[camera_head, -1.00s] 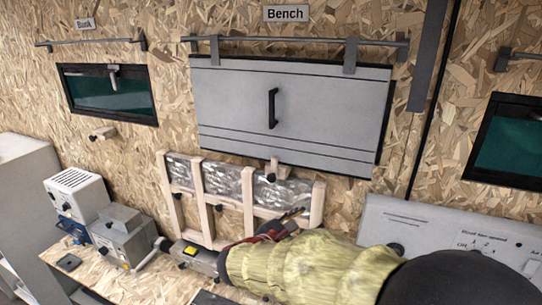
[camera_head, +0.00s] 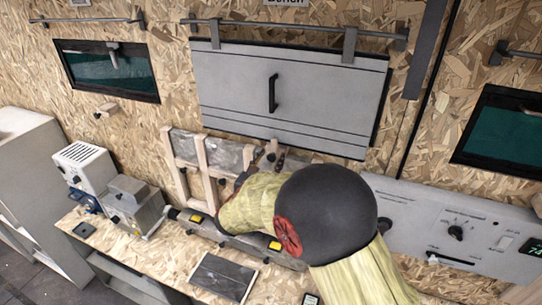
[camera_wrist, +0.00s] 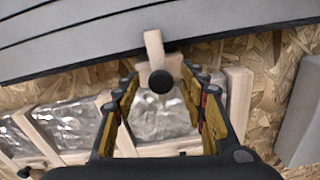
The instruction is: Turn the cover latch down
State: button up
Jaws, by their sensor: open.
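The cover latch (camera_wrist: 153,45) is a pale wooden piece below the grey cover (camera_head: 290,90). In the wrist view it points up, its upper end overlapping the cover's lower edge, with a round black knob (camera_wrist: 160,81) at its lower end. In the head view the latch (camera_head: 271,147) shows only in part above my arm. My gripper (camera_wrist: 160,88) is open and empty, its two fingers spread left and right below the latch, the knob between the tips in the picture. I cannot tell whether they touch it. In the head view my arm hides most of the gripper.
A wooden frame with clear wrapped panes (camera_head: 222,155) stands against the wall below the cover. The bench (camera_head: 150,262) holds grey devices (camera_head: 130,205) at left and a dark plate (camera_head: 223,277). A grey control panel (camera_head: 455,230) is at right.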

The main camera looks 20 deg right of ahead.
jog(key=shift+w+d, duration=0.3)
jog(key=shift+w, duration=0.05)
grip_shut()
dwell(0.4)
